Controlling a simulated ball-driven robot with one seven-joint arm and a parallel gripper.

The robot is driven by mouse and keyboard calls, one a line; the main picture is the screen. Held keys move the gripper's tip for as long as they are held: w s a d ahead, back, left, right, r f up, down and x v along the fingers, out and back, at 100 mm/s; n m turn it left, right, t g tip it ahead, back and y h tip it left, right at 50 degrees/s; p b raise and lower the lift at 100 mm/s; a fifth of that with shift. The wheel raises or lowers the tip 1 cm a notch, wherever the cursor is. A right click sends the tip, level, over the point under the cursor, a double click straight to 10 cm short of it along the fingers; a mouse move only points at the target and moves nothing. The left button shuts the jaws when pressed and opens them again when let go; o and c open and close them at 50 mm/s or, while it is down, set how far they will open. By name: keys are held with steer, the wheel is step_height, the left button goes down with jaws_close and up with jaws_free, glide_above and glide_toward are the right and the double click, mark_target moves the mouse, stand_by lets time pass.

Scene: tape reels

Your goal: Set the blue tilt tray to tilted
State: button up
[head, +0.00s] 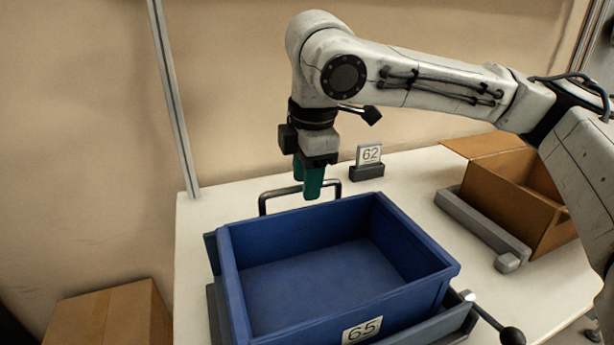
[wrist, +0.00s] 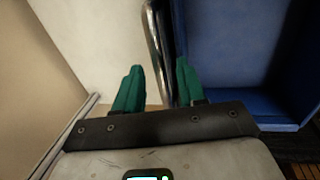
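The blue tilt tray (head: 320,268) stands on a grey base at the front middle of the table in the head view, empty, and looks level. Its side fills the right of the wrist view (wrist: 228,45). A metal bar handle (head: 264,205) rises at its back edge; it also shows in the wrist view (wrist: 154,35).
A black-knobbed lever (head: 512,335) sticks out at the tray's front right. A label stand reading 62 (head: 368,160) stands behind, right of my gripper. A cardboard box (head: 525,195) with a grey bar beside it is at right. Another cardboard box (head: 110,318) is at lower left.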

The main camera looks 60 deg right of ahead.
steer(key=shift+c, duration=0.4)
jaws_close()
